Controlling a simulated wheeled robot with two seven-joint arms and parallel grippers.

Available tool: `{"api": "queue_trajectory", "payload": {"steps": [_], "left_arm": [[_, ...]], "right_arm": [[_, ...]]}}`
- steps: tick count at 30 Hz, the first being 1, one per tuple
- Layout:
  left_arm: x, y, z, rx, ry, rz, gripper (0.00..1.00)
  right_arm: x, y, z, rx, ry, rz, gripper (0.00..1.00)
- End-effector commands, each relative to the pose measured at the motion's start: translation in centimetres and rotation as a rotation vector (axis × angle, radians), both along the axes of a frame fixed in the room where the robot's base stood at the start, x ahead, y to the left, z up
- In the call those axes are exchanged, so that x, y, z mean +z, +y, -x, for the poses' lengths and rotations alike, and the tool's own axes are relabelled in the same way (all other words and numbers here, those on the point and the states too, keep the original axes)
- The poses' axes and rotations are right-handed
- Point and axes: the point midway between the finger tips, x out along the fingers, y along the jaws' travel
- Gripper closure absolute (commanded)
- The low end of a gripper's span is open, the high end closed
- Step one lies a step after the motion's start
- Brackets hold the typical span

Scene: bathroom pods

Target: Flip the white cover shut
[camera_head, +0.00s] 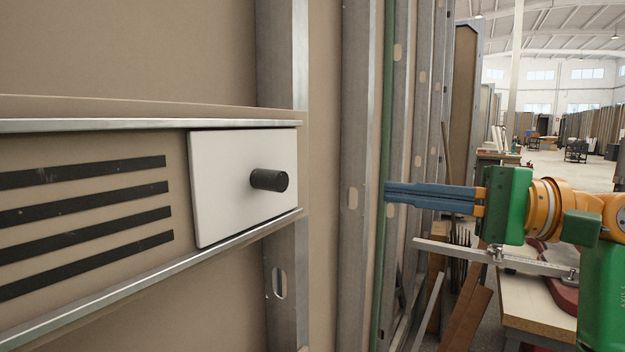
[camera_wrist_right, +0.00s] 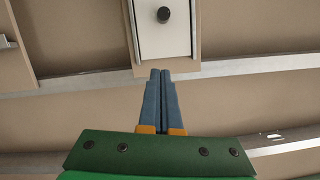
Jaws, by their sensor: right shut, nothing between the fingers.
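The white cover (camera_head: 222,185) is a flat rectangular panel with a dark round knob (camera_head: 268,180) on its right half. It stands upright between two metal rails, to the right of several black slots. My right gripper (camera_head: 388,192), with blue fingers, is shut and empty to the right of the cover, clear of the knob. In the right wrist view the closed fingertips (camera_wrist_right: 160,73) point toward the near end of the white cover (camera_wrist_right: 150,40), and the knob (camera_wrist_right: 163,14) is beyond them. My left gripper is not in view.
The upper rail (camera_head: 150,124) and lower rail (camera_head: 150,267) run above and below the cover. Metal studs (camera_head: 355,150) and a green pipe (camera_head: 388,120) stand behind the gripper. A work table (camera_head: 540,305) is at the lower right. The space in front of the cover is clear.

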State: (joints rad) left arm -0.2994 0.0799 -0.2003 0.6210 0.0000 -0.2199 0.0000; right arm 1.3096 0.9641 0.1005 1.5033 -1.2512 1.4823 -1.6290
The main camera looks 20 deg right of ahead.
Motion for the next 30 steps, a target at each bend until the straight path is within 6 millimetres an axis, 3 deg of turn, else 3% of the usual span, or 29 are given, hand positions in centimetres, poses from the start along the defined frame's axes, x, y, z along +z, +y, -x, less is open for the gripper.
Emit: {"api": "queue_trajectory", "payload": {"steps": [8, 20, 30], "left_arm": [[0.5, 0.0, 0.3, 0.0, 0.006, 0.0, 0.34], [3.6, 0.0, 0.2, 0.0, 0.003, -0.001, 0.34], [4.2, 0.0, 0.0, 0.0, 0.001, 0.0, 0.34]], "right_arm": [[0.2, 1.1, -0.9, 0.006, 0.003, -0.004, 1.0], [0.9, 8.0, -6.2, 0.009, 0.005, -0.007, 1.0], [1.3, 11.0, -3.9, 0.006, 0.005, -0.006, 1.0]]}}
